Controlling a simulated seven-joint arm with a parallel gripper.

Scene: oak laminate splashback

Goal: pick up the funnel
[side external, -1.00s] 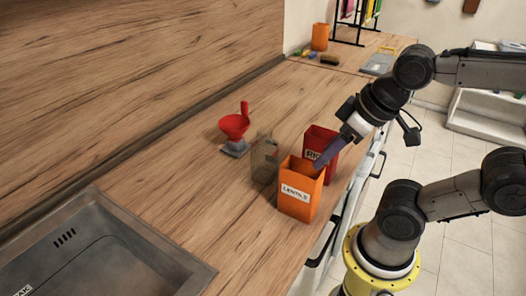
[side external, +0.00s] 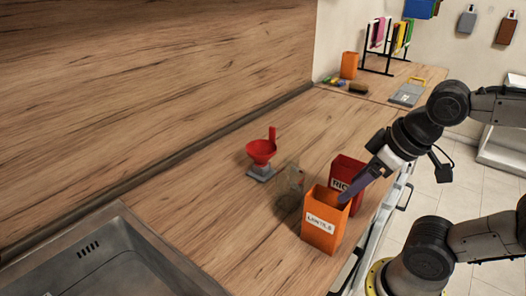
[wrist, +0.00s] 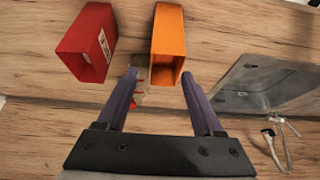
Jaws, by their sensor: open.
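The red funnel (side external: 262,150) has an upright tab and sits on a small grey base (side external: 260,173) on the wooden counter, left of the boxes in the side view. My gripper (side external: 347,195) has purple fingers, is open, and is over by the orange lentils box and red rice box, apart from the funnel. In the wrist view the two fingers of my gripper (wrist: 158,76) are spread with nothing held between them. Small red patches (wrist: 136,104) show beside the left finger; I cannot tell surely that they are the funnel.
The orange lentils box (side external: 322,230) and red rice box (side external: 345,172) stand near the counter's front edge. A clear container (side external: 290,190) stands between them and the funnel. A metal sink (side external: 110,262) is at lower left. The counter behind the funnel is bare.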

